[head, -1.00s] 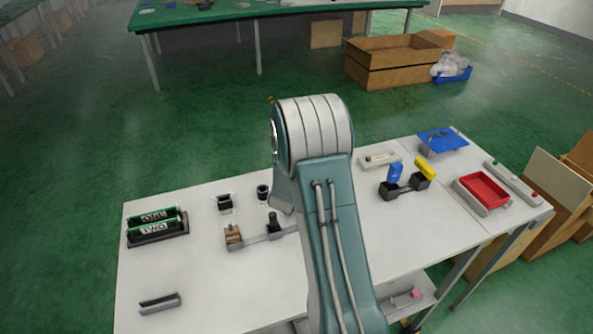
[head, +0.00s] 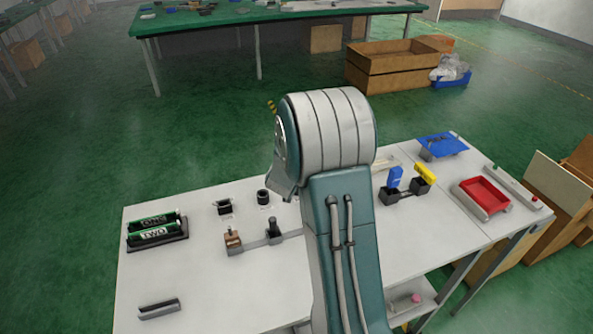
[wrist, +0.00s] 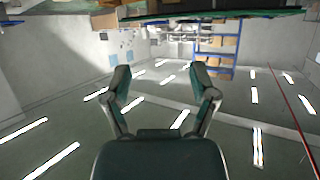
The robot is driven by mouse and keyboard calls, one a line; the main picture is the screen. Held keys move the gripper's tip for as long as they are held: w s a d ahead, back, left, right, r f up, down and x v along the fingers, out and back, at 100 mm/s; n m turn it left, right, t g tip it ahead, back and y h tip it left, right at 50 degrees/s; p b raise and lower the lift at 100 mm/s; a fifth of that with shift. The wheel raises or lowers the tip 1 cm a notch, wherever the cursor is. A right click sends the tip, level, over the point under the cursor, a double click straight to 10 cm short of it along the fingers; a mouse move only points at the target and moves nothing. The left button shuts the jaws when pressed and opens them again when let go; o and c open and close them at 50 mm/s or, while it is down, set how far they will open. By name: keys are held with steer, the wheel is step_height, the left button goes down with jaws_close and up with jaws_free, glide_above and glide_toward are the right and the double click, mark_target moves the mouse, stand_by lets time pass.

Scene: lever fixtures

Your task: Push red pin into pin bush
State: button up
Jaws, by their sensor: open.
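My gripper (wrist: 162,88) is open and empty in the wrist view, its two fingers spread apart. That view is upside down and shows the room, with no pin between the fingers. In the head view my arm hides part of the table and my gripper is out of sight. I cannot make out a red pin for certain. A black round socket (head: 263,197) and a black square socket (head: 224,207) stand behind the lever fixture. I cannot tell whether either is the pin bush. A small pink-red piece (head: 415,298) shows on the lower shelf.
A lever fixture (head: 233,240) stands left of my arm. The front-left tabletop is mostly clear.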

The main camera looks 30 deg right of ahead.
steer(key=shift+r, duration=1.2)
steer(key=shift+a+r, duration=0.2)
steer(key=s+a+r+n+t+y, duration=0.1)
steer(key=s+a+r+n+y, duration=0.3)
steer(key=a, duration=0.5)
steer(key=s+a+r+n+y, duration=0.1)
steer(key=s+a+r+y, duration=0.25)
steer(key=a+r, duration=0.4)
steer(key=s+a+n+g+y, duration=0.1)
steer(key=s+a, duration=0.4)
steer(key=s, duration=0.6)
steer(key=s+a+n+g+y, duration=0.1)
steer(key=s+a+g, duration=0.3)
steer(key=s, duration=0.8)
steer(key=shift+s+a+n, duration=0.25)
steer(key=shift+a+n, duration=0.35)
steer(key=shift+n, duration=0.3)
